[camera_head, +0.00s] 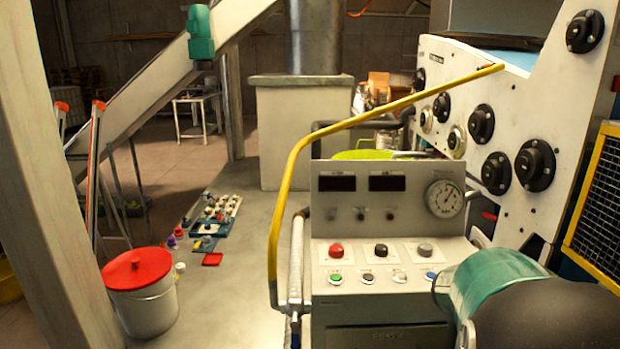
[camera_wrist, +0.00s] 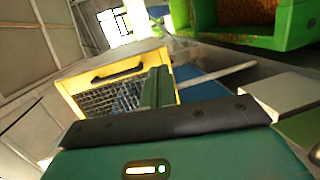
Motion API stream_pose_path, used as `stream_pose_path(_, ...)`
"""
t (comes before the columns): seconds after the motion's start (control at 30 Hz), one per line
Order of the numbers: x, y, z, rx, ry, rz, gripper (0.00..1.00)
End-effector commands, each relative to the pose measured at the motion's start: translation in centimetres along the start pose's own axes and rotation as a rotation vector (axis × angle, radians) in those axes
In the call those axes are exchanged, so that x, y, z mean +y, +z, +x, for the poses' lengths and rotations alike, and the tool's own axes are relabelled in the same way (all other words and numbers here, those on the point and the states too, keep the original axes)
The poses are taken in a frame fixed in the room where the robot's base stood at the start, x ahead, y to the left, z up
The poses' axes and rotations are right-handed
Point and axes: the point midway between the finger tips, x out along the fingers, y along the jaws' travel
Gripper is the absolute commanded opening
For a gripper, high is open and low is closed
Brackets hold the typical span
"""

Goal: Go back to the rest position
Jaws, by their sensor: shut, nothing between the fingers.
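My gripper (camera_wrist: 157,88) shows in the wrist view as dark green fingers held together, with nothing between them. It points towards a yellow-framed mesh guard (camera_wrist: 118,85) and appears apart from it, though the depth is hard to judge. In the head view, part of my arm, teal and black, shows at the lower right. The fingers cannot be made out in that view.
A control panel (camera_head: 352,230) with buttons and a gauge stands close in front, beside a bent yellow rail (camera_head: 285,190). White machinery with black knobs (camera_head: 535,165) is at right. A red-lidded bucket (camera_head: 140,300) stands left. A green bin (camera_wrist: 240,38) shows in the wrist view.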

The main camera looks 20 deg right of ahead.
Motion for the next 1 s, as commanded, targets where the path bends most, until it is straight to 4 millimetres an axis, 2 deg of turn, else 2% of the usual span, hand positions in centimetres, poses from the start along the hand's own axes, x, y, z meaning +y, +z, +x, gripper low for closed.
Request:
stream_pose_path(0.03, -0.7, 0.3, -2.3, 0.027, -0.085, 0.013, 0.0)
stream_pose_path(0.27, -6.0, 2.8, -14.2, 0.194, -0.554, 0.0, 0.0)
stream_pose_path(0.4, -8.6, 5.1, -22.4, 0.347, -0.835, -0.034, 0.0)
stream_pose_path(0.5, -9.8, 7.5, -28.4, 0.473, -1.03, -0.065, 0.0)
stream_pose_path(0.63, -10.4, 11.0, -35.4, 0.637, -1.258, -0.108, 0.0)
stream_pose_path(0.7, -10.4, 12.7, -38.1, 0.705, -1.353, -0.126, 0.0)
stream_pose_path(0.8, -10.3, 14.5, -40.6, 0.77, -1.44, -0.144, 0.0)
stream_pose_path(0.9, -10.2, 15.2, -41.5, 0.793, -1.477, -0.15, 0.0)
stream_pose_path(1.0, -10.2, 15.2, -41.6, 0.794, -1.481, -0.151, 0.0)
